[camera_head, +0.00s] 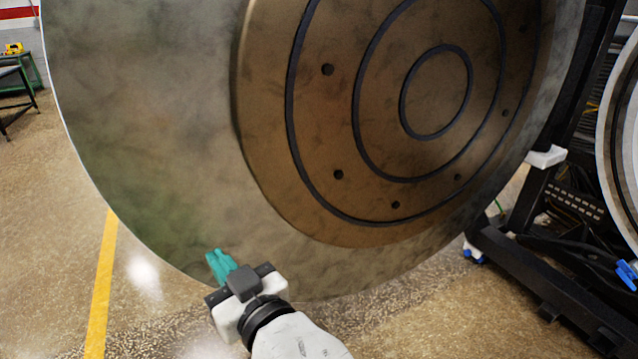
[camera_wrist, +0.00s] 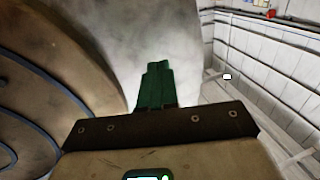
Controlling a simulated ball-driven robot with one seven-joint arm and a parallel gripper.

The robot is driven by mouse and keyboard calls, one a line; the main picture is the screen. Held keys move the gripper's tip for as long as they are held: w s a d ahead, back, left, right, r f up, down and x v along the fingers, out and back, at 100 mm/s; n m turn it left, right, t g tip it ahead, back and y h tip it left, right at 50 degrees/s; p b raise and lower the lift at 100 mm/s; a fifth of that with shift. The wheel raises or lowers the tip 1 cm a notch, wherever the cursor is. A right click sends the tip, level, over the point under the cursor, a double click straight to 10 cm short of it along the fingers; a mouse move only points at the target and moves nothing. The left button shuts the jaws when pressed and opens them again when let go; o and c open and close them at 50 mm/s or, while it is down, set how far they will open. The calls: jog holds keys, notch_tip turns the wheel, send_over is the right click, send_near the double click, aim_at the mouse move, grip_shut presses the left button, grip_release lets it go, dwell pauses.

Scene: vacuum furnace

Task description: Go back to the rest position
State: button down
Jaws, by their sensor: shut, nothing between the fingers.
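My gripper (camera_head: 217,262) has teal fingers and is at the lower middle of the head view, in front of the lower edge of a large round furnace door (camera_head: 150,130). The fingers are shut with nothing between them. In the wrist view my gripper (camera_wrist: 156,66) shows as dark green fingers pressed together, pointing toward the pale door surface (camera_wrist: 185,30). I cannot tell how far the fingertips are from the door.
A brown ringed disc (camera_head: 290,170) stands out from the door. A black frame (camera_head: 540,260) with cables is at the right. A green-legged table (camera_head: 20,85) is at the far left. Speckled floor with a yellow line (camera_head: 103,285) is clear at the left.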

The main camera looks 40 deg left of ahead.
jog(key=w+d+f+m+t+h, duration=0.2)
jog(key=w+d+f+m+h, duration=0.15)
jog(key=d+f, duration=0.55)
jog(key=w+d+f+m+t+h, duration=0.1)
jog(key=w+d+f+m+h, duration=0.25)
jog(key=d, duration=0.95)
jog(key=w+d+f+m+t+h, duration=0.2)
jog(key=w+d+f+h, duration=0.15)
jog(key=d+f, duration=0.6)
jog(key=s+d+f+m+g+h, duration=0.1)
jog(key=s+d+f+m+h, duration=0.2)
jog(key=d, duration=0.7)
jog(key=s+d+f+m+g+h, duration=0.15)
jog(key=s+d+f, duration=0.25)
jog(key=d, duration=0.7)
jog(key=s+d+f+m+g+h, duration=0.1)
jog(key=s+d+m+g+h, duration=0.1)
jog(key=s+d, duration=0.9)
jog(key=shift+s+d+f+m+g+h, duration=0.2)
jog(key=shift+s+d+m+g+h, duration=0.15)
jog(key=shift+s+m+h, duration=0.5)
jog(key=shift+w+a+y, duration=0.2)
jog(key=shift+y, duration=0.05)
